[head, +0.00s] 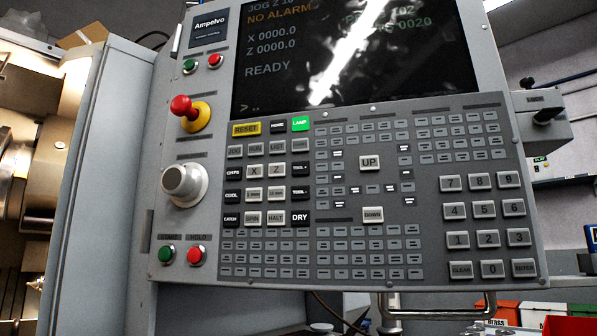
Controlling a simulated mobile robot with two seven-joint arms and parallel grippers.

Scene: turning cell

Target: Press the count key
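The control panel (309,228) of the machine fills the middle of the head view, tilted slightly. No key on it is clearly readable as count. Several labels are too small or blurred to read, such as the dark key (278,127) between the yellow RESET key (246,129) and the lit green LAMP key (301,124). The grey key row (263,150) below them is faintly lettered. Lower are X (252,171), Z (276,170), SPIN (253,219), HALT (275,219) and DRY (299,218). Neither of my grippers is in view.
The screen (357,60) shows NO ALARM and READY under a glare. A red emergency knob (183,106), a round dial (182,183) and green and red buttons line the panel's left side. A number pad (487,225) is at right. A metal handle (440,312) lies below.

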